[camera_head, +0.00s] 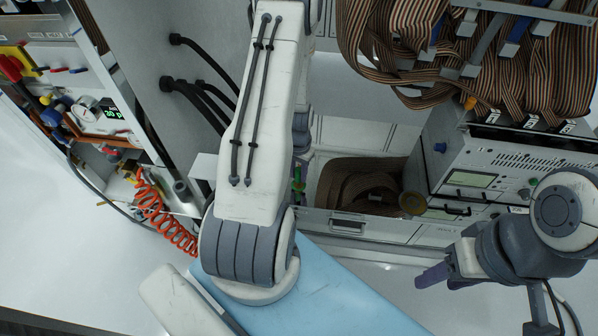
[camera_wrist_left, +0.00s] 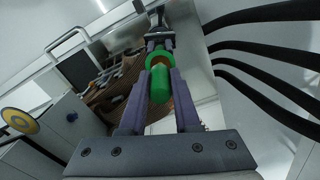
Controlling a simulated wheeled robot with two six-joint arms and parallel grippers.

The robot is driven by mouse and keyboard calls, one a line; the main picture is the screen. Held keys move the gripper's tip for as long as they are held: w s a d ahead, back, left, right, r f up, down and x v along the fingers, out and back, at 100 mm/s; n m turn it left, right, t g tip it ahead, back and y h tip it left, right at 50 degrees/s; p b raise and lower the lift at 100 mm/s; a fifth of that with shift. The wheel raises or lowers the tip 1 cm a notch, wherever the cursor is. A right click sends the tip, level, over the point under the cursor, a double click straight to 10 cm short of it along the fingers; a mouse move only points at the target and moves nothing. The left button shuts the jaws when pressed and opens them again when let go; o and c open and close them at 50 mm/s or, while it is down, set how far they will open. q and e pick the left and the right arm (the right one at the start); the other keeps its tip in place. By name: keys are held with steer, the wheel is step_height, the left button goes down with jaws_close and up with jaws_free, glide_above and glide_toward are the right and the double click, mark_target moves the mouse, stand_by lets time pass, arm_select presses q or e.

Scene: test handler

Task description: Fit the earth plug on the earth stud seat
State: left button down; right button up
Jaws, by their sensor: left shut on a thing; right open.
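A green plug-like part, which I take as the earth plug (camera_wrist_left: 160,86), is between the purple fingers of my left gripper (camera_wrist_left: 158,72) in the left wrist view. The gripper is shut on it. A brownish-orange patch shows inside the upper green part. In the head view my left arm hides most of that gripper; a small green piece (camera_head: 298,184) shows at the arm's right edge. A dark grey fitting (camera_wrist_left: 158,34) lies beyond the fingertips. I cannot clearly make out the earth stud seat. My right gripper (camera_head: 432,276) is open at lower right, apart from the cabinet.
A cabinet drawer front (camera_head: 347,226) and an instrument (camera_head: 480,180) stand at right. Ribbon cables (camera_head: 370,40) hang above. An orange coiled hose (camera_head: 165,215) is lower left.

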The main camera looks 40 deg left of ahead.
arm_select(q)
steer(key=shift+p, duration=0.5)
stand_by(1.0)
steer(key=shift+f+b, duration=0.7)
steer(key=shift+f, duration=0.75)
steer(key=c, duration=0.6)
jaws_free()
steer(key=shift+o, duration=0.2)
step_height(320, 180, up, 10)
steer(key=p, duration=0.5)
steer(key=shift+f, duration=0.1)
steer(key=shift+r, duration=0.35)
